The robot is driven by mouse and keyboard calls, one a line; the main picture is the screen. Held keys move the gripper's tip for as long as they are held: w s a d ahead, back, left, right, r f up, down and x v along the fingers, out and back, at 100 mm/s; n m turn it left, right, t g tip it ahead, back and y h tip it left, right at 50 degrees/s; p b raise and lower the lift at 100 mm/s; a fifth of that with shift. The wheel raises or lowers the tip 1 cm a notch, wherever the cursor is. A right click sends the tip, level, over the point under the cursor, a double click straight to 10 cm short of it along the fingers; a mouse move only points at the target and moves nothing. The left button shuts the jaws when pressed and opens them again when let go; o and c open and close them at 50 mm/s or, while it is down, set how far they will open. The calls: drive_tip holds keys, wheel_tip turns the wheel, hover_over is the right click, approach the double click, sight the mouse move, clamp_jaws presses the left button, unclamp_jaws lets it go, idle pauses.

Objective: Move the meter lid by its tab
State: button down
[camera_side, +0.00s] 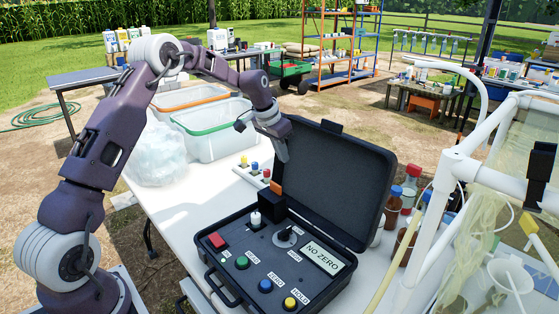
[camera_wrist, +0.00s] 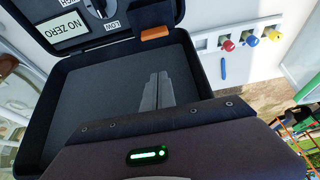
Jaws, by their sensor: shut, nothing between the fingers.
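The meter is a black case (camera_side: 225,262) on the white table with its large case lid (camera_side: 345,180) standing open. A small black block (camera_side: 271,204) with an orange tab (camera_side: 276,187) on top stands upright at the back of its panel; I take this to be the meter lid. The tab also shows in the wrist view (camera_wrist: 155,33). My gripper (camera_side: 283,158) is shut and empty, above the tab and apart from it, near the left edge of the case lid. In the wrist view its fingers (camera_wrist: 158,78) show against the case lid's inner face.
A white-capped vial (camera_side: 255,219) stands on the panel beside the block. The display (camera_side: 323,257) reads "NO ZERO". A strip with coloured knobs (camera_side: 254,168) lies behind the case. Bottles (camera_side: 393,207) and white pipes (camera_side: 440,200) stand to the right. Bins (camera_side: 215,130) stand behind left.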

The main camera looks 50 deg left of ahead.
sight(272, 201)
wheel_tip(272, 201, down, 7)
drive_tip(key=s, duration=0.1)
drive_tip(key=shift+s, duration=0.15)
idle(0.5)
